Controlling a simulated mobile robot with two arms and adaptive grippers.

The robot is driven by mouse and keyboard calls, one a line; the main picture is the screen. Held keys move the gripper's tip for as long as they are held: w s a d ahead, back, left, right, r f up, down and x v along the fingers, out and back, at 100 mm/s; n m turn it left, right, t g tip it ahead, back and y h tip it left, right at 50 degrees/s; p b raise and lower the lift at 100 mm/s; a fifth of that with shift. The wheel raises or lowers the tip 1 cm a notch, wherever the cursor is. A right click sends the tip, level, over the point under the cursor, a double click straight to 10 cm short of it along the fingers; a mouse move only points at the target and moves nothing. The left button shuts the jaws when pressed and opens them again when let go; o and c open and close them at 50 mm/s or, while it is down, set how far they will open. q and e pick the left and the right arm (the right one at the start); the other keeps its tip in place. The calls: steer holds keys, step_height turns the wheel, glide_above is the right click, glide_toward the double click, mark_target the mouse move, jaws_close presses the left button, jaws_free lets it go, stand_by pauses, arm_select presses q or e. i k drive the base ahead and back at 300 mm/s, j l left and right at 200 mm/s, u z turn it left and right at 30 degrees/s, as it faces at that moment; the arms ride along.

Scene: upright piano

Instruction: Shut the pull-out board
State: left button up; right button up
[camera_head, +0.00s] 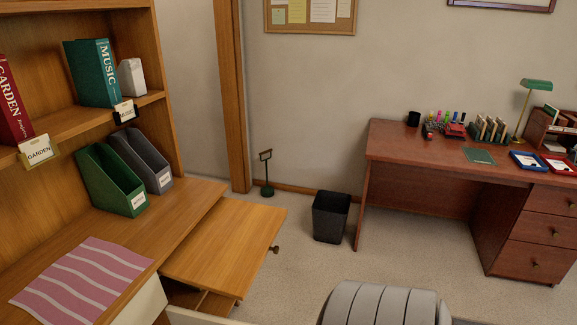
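The pull-out board (226,246) is a light wooden panel. It sticks out to the right from under the top of the wooden desk unit (187,200), well extended. A dark round knob (274,249) is on its right front edge. The board's top is bare. Below it a part of the desk's inside shows as a dark gap. Neither of my grippers is in view.
A rounded grey ribbed shape (384,304) is at the bottom, perhaps a chair back. A black bin (331,217) and a small dark-green stand (267,174) are on the floor beyond the board. A reddish desk (400,142) is at right. Carpet between is clear.

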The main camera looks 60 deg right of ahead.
mark_target(225, 252)
steer(key=z, duration=1.7)
